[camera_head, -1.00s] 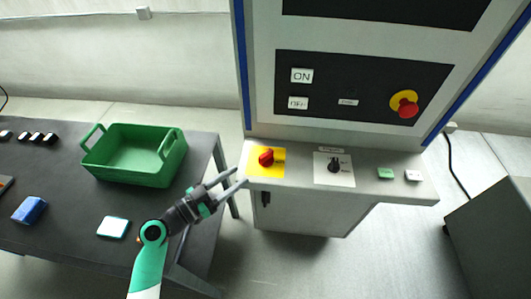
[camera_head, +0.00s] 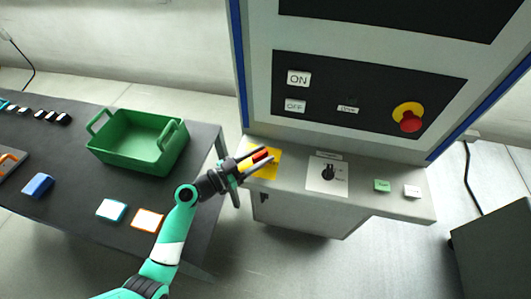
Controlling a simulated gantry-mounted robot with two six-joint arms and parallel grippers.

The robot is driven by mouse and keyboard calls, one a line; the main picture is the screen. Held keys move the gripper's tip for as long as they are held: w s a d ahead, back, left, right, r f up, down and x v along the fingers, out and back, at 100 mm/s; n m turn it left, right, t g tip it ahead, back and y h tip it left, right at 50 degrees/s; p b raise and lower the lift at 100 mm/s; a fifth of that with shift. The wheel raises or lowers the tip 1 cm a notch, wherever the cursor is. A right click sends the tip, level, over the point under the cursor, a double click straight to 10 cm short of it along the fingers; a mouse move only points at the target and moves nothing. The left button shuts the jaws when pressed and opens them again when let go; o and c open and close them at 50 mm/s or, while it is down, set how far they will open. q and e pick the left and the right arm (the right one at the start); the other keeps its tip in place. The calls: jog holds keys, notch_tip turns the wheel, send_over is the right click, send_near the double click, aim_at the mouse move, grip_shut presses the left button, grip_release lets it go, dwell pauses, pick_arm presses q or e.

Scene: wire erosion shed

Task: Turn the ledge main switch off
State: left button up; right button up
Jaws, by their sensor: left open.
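The ledge main switch is a red rotary knob (camera_head: 260,155) on a yellow plate (camera_head: 268,168), at the left end of the machine's grey ledge (camera_head: 300,178). My left gripper (camera_head: 258,163) is open, its fingers reaching over the yellow plate around or just above the red knob. The fingers partly hide the knob, so I cannot tell whether they touch it or how it is turned. My right gripper is not in view.
A black rotary switch (camera_head: 328,173), a green button (camera_head: 382,186) and a white button (camera_head: 412,191) sit farther right on the ledge. A red emergency stop (camera_head: 409,118) is on the panel above. A green crate (camera_head: 140,141) stands on the dark table (camera_head: 75,215) at left.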

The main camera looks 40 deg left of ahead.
pick_arm(q)
jog(key=shift+s, duration=0.1)
jog(key=shift+c, duration=0.4)
grip_shut()
jog(key=shift+f+n+y, duration=0.1)
jog(key=shift+n+y, duration=0.3)
jog(key=shift+y, duration=0.2)
jog(key=shift+d+n+y+p, duration=0.1)
jog(key=shift+n+y+p, duration=0.4)
jog(key=shift+y+p, duration=0.25)
jog(key=n+y+p, duration=0.1)
jog(key=y+p, duration=0.1)
jog(key=p, duration=0.2)
jog(key=n+y+p, duration=0.2)
jog(key=y+p, duration=0.1)
jog(key=p, duration=0.1)
jog(key=r+n+g+y+p, duration=0.1)
jog(key=n+y+p, duration=0.1)
jog(key=y+p, duration=0.1)
jog(key=shift+p, duration=0.9)
jog(key=shift+f+n+g+y, duration=0.3)
jog(key=shift+n+y, duration=0.2)
jog(key=shift+y, duration=0.15)
jog(key=shift+n+y+p, duration=0.3)
jog(key=shift+y+p, duration=0.1)
jog(key=shift+g, duration=0.3)
jog(key=shift+o, duration=0.4)
grip_release()
jog(key=shift+f, duration=0.1)
